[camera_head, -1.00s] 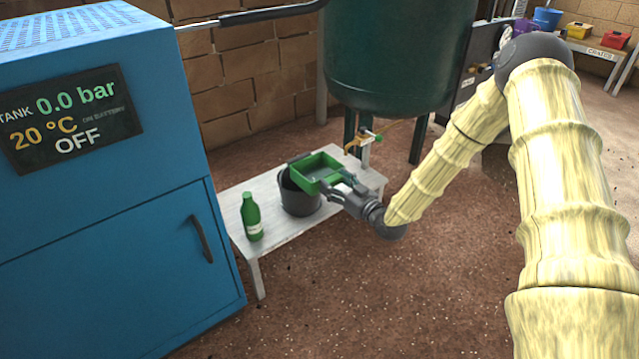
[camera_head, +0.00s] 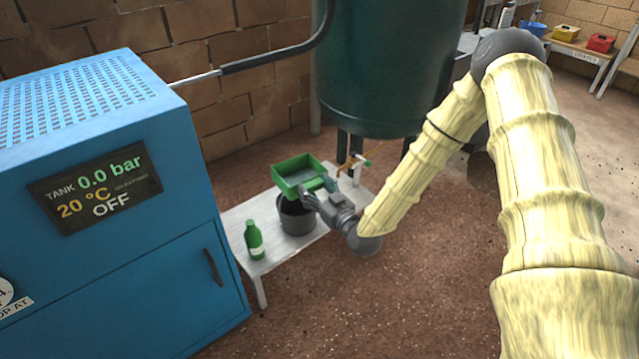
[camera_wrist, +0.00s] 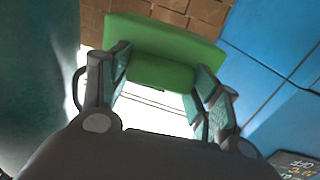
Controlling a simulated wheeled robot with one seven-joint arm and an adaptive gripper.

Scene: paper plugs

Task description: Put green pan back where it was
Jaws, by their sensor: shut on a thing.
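The green pan (camera_head: 299,170) is a shallow rectangular tray with a grey inside. My gripper (camera_head: 318,190) is shut on its near side and holds it above the black bucket (camera_head: 297,217) on the low bench. In the wrist view the pan (camera_wrist: 165,40) shows its green outside between the two fingers of my gripper (camera_wrist: 160,85). The pan hides part of the bucket's mouth. I cannot tell whether the pan touches the bucket.
A green bottle (camera_head: 254,240) stands on the left of the white bench (camera_head: 280,250). The blue machine (camera_head: 110,270) is to the left. A dark green tank (camera_head: 385,70) with a tap (camera_head: 352,163) stands behind the bench. Coloured bins sit far right.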

